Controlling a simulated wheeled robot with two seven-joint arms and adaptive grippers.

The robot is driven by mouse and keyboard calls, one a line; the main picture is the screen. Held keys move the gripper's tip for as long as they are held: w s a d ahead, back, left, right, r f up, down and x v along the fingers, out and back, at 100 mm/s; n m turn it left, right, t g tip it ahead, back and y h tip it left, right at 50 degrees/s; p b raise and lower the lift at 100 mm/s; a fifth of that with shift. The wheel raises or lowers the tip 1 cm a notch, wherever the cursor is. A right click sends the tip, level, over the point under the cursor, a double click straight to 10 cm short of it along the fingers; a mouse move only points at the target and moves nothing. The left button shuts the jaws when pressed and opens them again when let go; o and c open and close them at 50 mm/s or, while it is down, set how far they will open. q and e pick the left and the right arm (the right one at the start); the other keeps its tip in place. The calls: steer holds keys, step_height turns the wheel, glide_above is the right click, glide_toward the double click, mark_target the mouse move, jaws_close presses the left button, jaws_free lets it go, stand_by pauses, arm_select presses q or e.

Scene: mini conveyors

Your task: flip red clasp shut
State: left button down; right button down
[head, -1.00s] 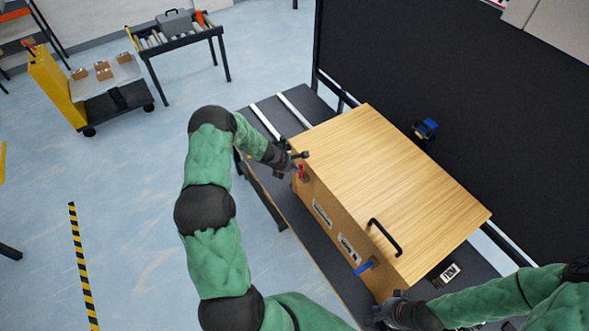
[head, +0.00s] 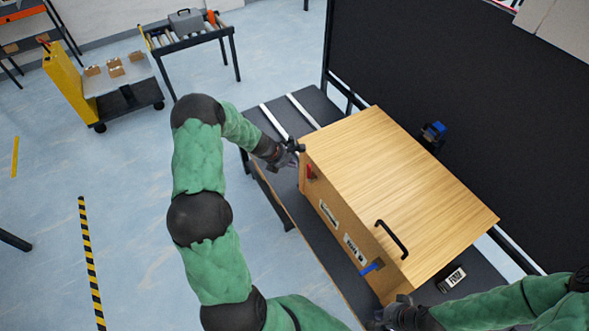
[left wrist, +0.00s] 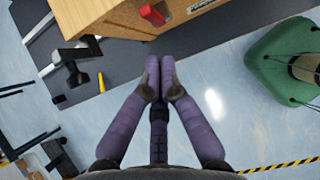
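The red clasp (head: 310,172) is on the front side of a wooden box (head: 400,180), near its far left end. It also shows at the top of the left wrist view (left wrist: 154,14). I cannot tell for certain how far it is turned. My left gripper (head: 292,150) is just left of the box's corner, apart from the clasp. In the left wrist view its two fingertips (left wrist: 160,72) are together with nothing between them. My right gripper (head: 382,314) is by the near end of the box's front; its fingers are not clear.
A blue clasp (head: 371,267) is on the box's near front, and a black handle (head: 391,239) is on its top. The box stands on a dark conveyor table (head: 268,190). A dark panel (head: 440,90) stands behind.

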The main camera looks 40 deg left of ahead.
arm_select(q)
steer(key=v, duration=0.3)
steer(key=shift+w+d+r, duration=0.1)
steer(key=shift+w+r, duration=0.1)
steer(key=shift+w, duration=0.05)
arm_select(e)
steer(key=shift+s+r, duration=0.2)
steer(key=shift+r, duration=0.05)
arm_select(q)
steer(key=shift+s, duration=0.1)
